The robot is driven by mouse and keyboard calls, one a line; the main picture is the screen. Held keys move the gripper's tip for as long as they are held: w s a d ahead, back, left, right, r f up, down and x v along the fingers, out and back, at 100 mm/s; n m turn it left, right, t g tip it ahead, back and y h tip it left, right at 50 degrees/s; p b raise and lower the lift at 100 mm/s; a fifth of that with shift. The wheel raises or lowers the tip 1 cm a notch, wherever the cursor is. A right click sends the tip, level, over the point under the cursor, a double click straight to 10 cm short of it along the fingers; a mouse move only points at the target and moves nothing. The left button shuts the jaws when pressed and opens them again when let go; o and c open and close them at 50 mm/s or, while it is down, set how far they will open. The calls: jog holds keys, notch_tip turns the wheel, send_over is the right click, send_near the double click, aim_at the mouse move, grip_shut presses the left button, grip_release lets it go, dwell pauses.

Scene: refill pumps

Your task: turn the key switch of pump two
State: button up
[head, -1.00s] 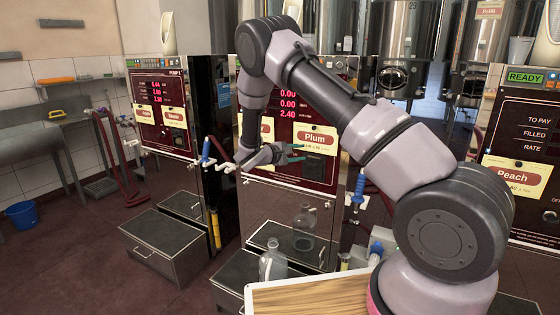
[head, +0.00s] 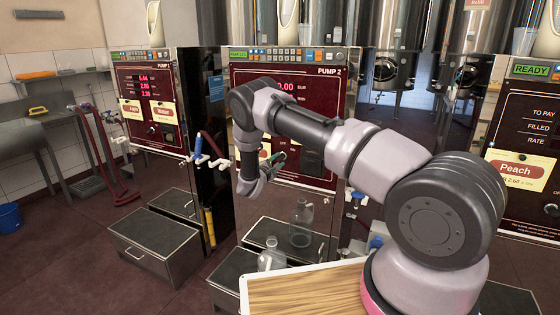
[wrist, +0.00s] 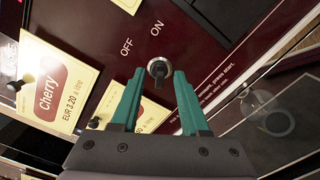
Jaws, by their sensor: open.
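Pump two (head: 290,75) stands in the middle of the head view, labelled PUMP 2. Its key switch (wrist: 158,68) shows in the wrist view as a round silver lock with a dark key, beside the words OFF and ON. My gripper (wrist: 155,82) has two green fingers spread apart, with the key switch between and just beyond their tips. Nothing is held. I cannot tell whether the fingers touch the key. In the head view my gripper (head: 275,162) is small in front of the pump's panel; my arm hides part of the panel, and the key switch cannot be made out there.
A Cherry price card (wrist: 48,88) is left of the fingers in the wrist view. Pump one (head: 145,85) stands left and the Peach pump (head: 515,130) right. A glass jug (head: 271,255) stands low in front. A wooden board (head: 300,292) lies near my arm's base.

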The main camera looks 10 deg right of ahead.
jog(key=shift+x, duration=1.1)
grip_shut()
jog(key=shift+n, duration=0.3)
jog(key=n, duration=0.5)
jog(key=shift+w+a+r, duration=0.1)
jog(key=shift+a+r, duration=0.1)
jog(key=n, duration=0.6)
jog(key=shift+w+a, duration=0.15)
jog(key=shift+a, duration=0.1)
jog(key=shift+n, duration=0.3)
